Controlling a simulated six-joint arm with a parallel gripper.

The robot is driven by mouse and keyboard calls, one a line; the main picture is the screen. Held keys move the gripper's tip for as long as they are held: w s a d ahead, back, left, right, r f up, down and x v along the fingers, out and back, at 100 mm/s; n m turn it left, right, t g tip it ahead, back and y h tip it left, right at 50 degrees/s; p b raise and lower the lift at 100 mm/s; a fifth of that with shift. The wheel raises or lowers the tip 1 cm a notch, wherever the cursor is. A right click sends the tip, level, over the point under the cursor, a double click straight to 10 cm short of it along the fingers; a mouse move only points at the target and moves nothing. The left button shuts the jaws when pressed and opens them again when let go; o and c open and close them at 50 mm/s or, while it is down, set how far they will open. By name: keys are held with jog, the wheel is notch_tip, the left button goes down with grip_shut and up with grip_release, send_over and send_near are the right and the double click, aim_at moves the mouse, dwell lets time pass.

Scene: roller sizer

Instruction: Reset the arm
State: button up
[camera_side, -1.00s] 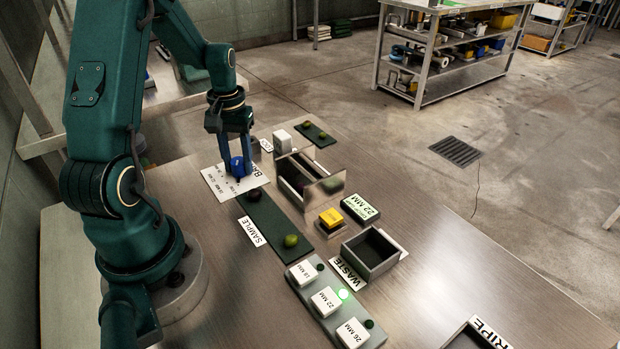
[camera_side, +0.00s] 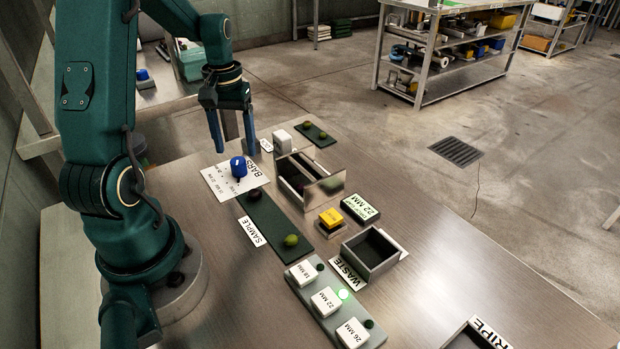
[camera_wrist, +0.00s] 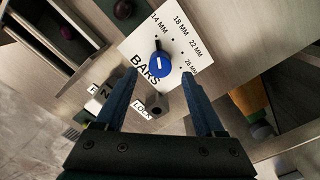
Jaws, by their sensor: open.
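My gripper (camera_side: 232,146) is open and empty. It hangs above and slightly behind a blue knob (camera_side: 238,167) on the white BARS dial plate (camera_side: 221,186). In the wrist view the knob (camera_wrist: 162,66) lies beyond the two fingertips (camera_wrist: 167,78), apart from them.
A green SAMPLE strip (camera_side: 261,211) holds a green fruit (camera_side: 291,240) and a dark one. A metal sizer box (camera_side: 294,180), yellow button (camera_side: 331,217), WASTE bin (camera_side: 372,254) and size-button panel (camera_side: 337,301) stand to the right. A lit green lamp (camera_side: 342,294) sits beside 22 MM.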

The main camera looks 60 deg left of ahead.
jog(key=shift+r, duration=0.25)
jog(key=shift+w+d, duration=0.15)
jog(key=w+d+r+m+t+y, duration=0.1)
jog(key=d+r+m+t, duration=0.1)
jog(key=d+r, duration=0.25)
jog(key=w+d+r+m+t, duration=0.1)
jog(key=w+d+r+m, duration=0.1)
jog(key=d+r+m, duration=0.3)
jog(key=s+d+m+t+h, duration=0.1)
jog(key=s+d+m+t, duration=0.1)
jog(key=s+d, duration=0.7)
jog(key=shift+d+r+t, duration=0.15)
jog(key=shift+d+t, duration=0.25)
jog(key=shift+d, duration=0.75)
